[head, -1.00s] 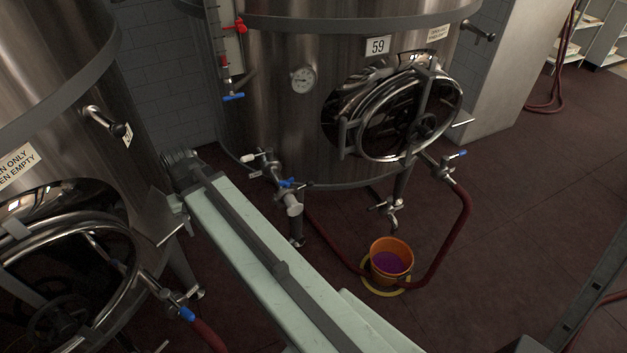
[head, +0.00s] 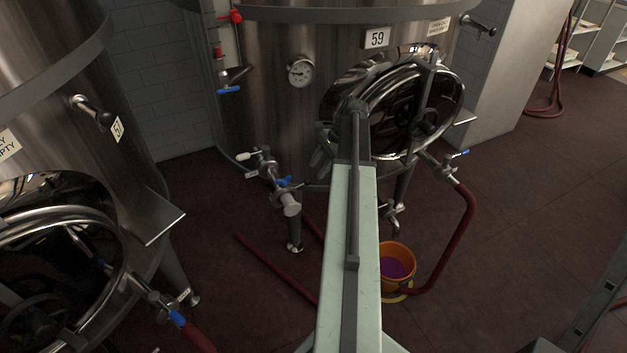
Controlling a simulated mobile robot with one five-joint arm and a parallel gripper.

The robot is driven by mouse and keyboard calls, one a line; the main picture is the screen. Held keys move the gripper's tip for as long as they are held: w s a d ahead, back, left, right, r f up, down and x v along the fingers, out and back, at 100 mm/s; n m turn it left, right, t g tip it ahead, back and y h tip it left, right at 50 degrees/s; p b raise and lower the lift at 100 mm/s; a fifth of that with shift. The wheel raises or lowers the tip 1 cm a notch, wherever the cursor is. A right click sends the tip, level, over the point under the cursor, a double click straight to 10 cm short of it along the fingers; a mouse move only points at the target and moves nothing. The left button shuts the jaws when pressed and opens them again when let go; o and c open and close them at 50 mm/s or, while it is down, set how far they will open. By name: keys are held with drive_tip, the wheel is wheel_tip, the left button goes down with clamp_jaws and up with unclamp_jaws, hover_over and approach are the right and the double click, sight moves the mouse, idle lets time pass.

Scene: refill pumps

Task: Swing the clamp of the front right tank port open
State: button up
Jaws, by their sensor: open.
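The steel tank numbered 59 (head: 265,110) stands ahead. Clamps at these ports are too small to make out. My gripper (head: 324,150) shows partly at the far end of my arm, in front of the tank's left-centre, between the two ports. It looks open and empty, apart from both fittings.
An orange bucket (head: 397,262) with purple contents stands on the floor below the tank. The red hose (head: 462,230) loops near it. A round manway door (head: 412,110) juts from the tank. Another tank (head: 50,130) stands close at left. Floor at right is largely clear.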

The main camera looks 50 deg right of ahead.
sight(310, 181)
drive_tip(key=b+x, duration=0.5)
drive_tip(key=x, duration=0.2)
drive_tip(key=shift+f+b, duration=0.1)
drive_tip(key=shift+b, duration=0.2)
clamp_jaws()
drive_tip(key=shift+s, duration=0.15)
idle(0.5)
drive_tip(key=shift+a+r+p, duration=0.1)
drive_tip(key=shift+r+p, duration=0.25)
drive_tip(key=shift+p, duration=0.25)
